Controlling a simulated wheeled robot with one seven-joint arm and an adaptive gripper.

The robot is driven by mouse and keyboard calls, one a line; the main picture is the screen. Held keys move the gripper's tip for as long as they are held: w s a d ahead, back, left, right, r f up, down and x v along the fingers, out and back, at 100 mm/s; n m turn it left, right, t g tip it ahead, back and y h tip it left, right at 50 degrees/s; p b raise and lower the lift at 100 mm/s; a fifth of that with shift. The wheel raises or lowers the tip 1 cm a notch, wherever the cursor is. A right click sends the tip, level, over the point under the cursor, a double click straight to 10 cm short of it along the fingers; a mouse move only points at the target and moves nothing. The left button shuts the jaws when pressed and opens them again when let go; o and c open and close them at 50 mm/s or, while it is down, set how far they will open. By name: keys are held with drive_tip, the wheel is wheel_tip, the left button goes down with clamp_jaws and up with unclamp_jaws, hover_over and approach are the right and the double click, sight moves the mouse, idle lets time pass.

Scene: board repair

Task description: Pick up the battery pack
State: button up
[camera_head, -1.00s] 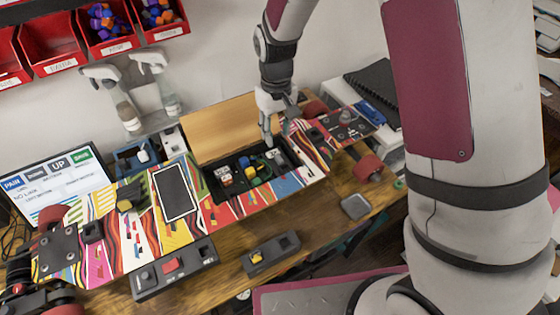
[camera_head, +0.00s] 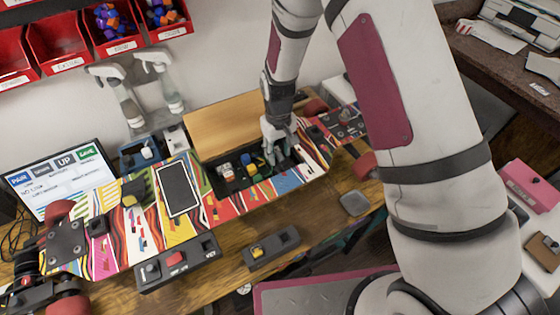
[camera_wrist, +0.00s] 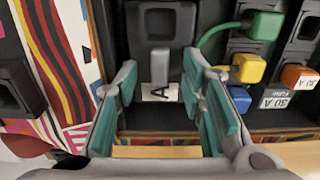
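My gripper (camera_head: 277,155) reaches down into the open compartment of the colourful skateboard deck (camera_head: 235,208). In the wrist view its two teal-padded fingers (camera_wrist: 168,115) are wide apart with nothing clasped. A dark block with an upright grey tab (camera_wrist: 160,67) and a white label marked "A" lies ahead, between the fingers in the picture. It may be the battery pack, but I cannot tell for certain. The fingers partly cover this area in the head view.
Yellow (camera_wrist: 248,68), green (camera_wrist: 265,25) and orange (camera_wrist: 298,77) plugs sit right of the fingers, with a green cable. A wooden lid (camera_head: 225,122) stands open behind the compartment. A black phone-like panel (camera_head: 178,190) lies on the deck.

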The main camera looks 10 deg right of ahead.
sight(279, 153)
clamp_jaws()
wheel_tip(279, 153, up, 10)
drive_tip(key=b, duration=0.1)
idle(0.6)
